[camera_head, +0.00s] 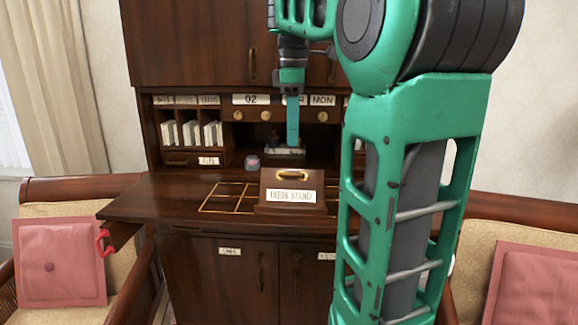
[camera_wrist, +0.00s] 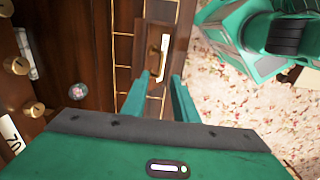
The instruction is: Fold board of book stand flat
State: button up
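The book stand's brown wooden board (camera_head: 265,197) is on the desk's front part, raised and facing me at a slant. It has a brass handle (camera_head: 292,174) along its top and a white "BOOK STAND" label (camera_head: 292,196) below. In the wrist view the board (camera_wrist: 150,85) lies ahead of the fingers, with its handle (camera_wrist: 158,58) beyond the fingertips. My gripper (camera_head: 292,143) hangs fingers down, above and behind the board in the head view. In the wrist view my gripper (camera_wrist: 159,76) is open, with nothing between the fingers. The board's back is hidden.
The desk top (camera_head: 160,195) has gold inlaid lines and is clear to the board's left. A small round jar (camera_head: 252,162) stands behind it. Cubbyholes with white papers (camera_head: 195,133) and small knobbed drawers line the back. Chairs with pink cushions (camera_head: 60,262) flank the desk.

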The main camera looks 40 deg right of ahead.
send_over(291, 188)
jog(key=s, duration=0.1)
jog(key=shift+a+f, duration=0.15)
jog(key=shift+f, duration=2.15)
jog(key=shift+a+f, duration=0.1)
jog(key=shift+f, duration=2.15)
grip_shut()
